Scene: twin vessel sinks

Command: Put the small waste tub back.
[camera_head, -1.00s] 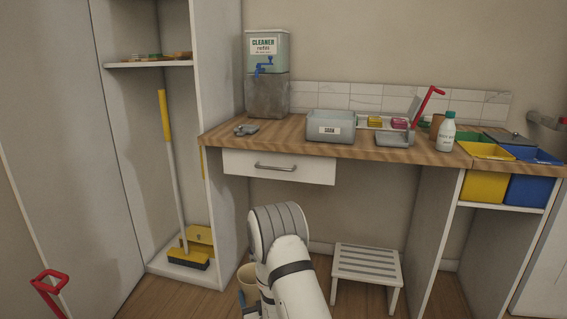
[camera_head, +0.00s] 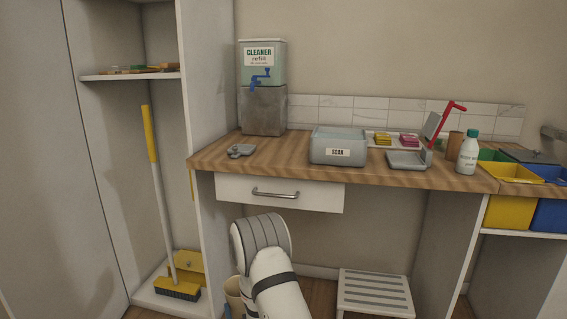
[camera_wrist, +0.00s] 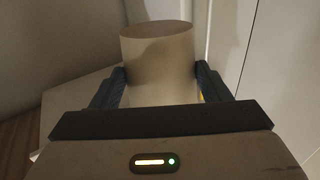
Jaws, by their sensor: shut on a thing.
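The small waste tub (camera_wrist: 158,70) is a plain beige, round tub. In the wrist view it stands between the two dark fingers of my gripper (camera_wrist: 160,88), which are shut on its sides. In the head view only a sliver of the tub (camera_head: 233,292) shows at the bottom, left of my white arm, below counter height. My arm hides the rest of it and most of the gripper. I cannot tell whether the tub touches the floor.
A wooden counter (camera_head: 275,158) with a drawer (camera_head: 280,193) is ahead, holding a grey SOAK basin (camera_head: 338,147). A white step stool (camera_head: 375,292) stands under it to the right. A tall cabinet with a yellow broom (camera_head: 158,190) is at left.

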